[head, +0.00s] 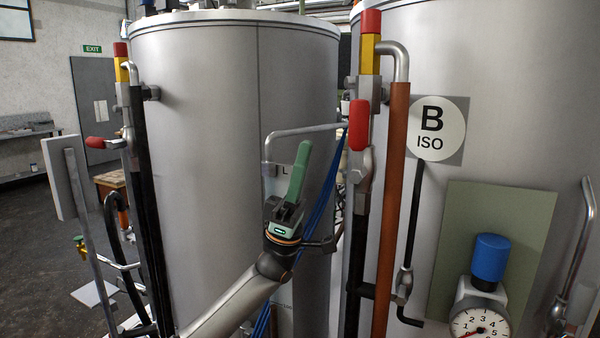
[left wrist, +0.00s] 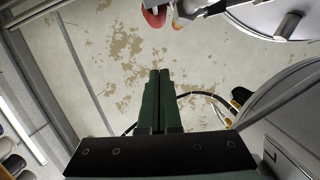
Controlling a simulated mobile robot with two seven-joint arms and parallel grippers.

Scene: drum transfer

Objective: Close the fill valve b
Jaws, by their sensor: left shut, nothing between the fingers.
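The valve with a red handle (head: 359,125) sits on the pipes beside the tank (head: 480,80) whose round sign (head: 432,128) reads "B ISO". I take it for fill valve b. Its handle stands upright along the pipe. My left gripper (head: 305,147) has green fingers, shut and empty, pointing up. In the picture it is left of and a little below the red handle, with a visible gap. In the left wrist view the shut fingers (left wrist: 160,72) point towards a red part (left wrist: 153,17) at the top edge, apart from it. My right gripper is not in view.
A second tank (head: 195,120) stands behind my left arm. A bent grey pipe (head: 305,130) runs just above the gripper, and blue hoses (head: 322,205) hang behind it. An orange-brown pipe (head: 391,210) and a gauge (head: 480,325) are to the right. Another red handle (head: 97,142) is far left.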

